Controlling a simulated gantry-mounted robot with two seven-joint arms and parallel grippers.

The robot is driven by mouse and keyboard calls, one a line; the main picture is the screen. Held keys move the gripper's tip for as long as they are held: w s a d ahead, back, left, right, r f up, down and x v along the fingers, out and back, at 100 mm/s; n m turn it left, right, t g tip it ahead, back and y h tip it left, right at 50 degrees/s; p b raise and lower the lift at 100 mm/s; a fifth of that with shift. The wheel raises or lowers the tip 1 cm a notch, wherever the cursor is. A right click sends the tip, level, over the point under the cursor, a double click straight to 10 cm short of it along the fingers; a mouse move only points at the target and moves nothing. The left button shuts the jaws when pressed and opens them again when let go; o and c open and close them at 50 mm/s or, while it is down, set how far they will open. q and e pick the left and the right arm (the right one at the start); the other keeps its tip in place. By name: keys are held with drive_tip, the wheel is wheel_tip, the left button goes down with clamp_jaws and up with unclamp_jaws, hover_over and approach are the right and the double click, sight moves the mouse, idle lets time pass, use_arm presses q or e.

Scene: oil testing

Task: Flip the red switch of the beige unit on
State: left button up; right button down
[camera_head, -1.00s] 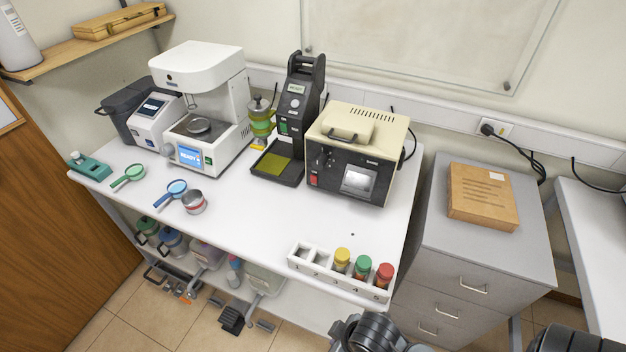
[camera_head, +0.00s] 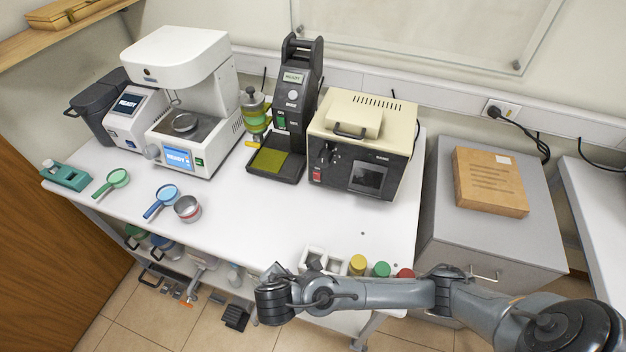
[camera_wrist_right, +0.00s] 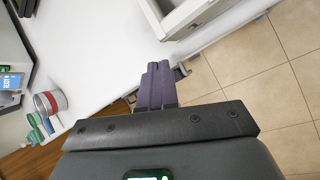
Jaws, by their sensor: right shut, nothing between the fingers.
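The beige unit (camera_head: 386,110) stands at the back right of the white table, with a black front panel. Its red switch (camera_head: 317,178) is at the lower left of that front. My right gripper (camera_head: 277,270) is at the table's front edge, in front of the rack and well apart from the unit. In the right wrist view its dark fingers (camera_wrist_right: 156,84) are together with nothing between them. The unit is not seen in the right wrist view. My left gripper is not in view.
A white rack (camera_head: 322,256) with capped jars, partly hidden by my right arm, stands at the front edge. A black tester (camera_head: 297,90) and a white machine (camera_head: 180,60) are left of the unit. The table before the unit is mostly clear.

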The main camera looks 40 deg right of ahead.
drive_tip(key=w+d+r+n+h, duration=0.1)
drive_tip(key=w+d, duration=0.1)
drive_tip(key=w+d+n+h, duration=0.1)
drive_tip(key=d, duration=0.1)
drive_tip(key=w+d+r+n+t+h, duration=0.1)
drive_tip(key=w+d, duration=0.1)
drive_tip(key=shift+w+r+h, duration=0.3)
drive_tip(key=shift+w+r, duration=0.05)
drive_tip(key=w+d+r+n+h, duration=0.2)
drive_tip(key=w+d+r+h, duration=0.1)
drive_tip(key=d, duration=0.4)
drive_tip(key=shift+w+r+n, duration=0.3)
drive_tip(key=shift+w+r, duration=0.25)
drive_tip(key=shift+f, duration=0.1)
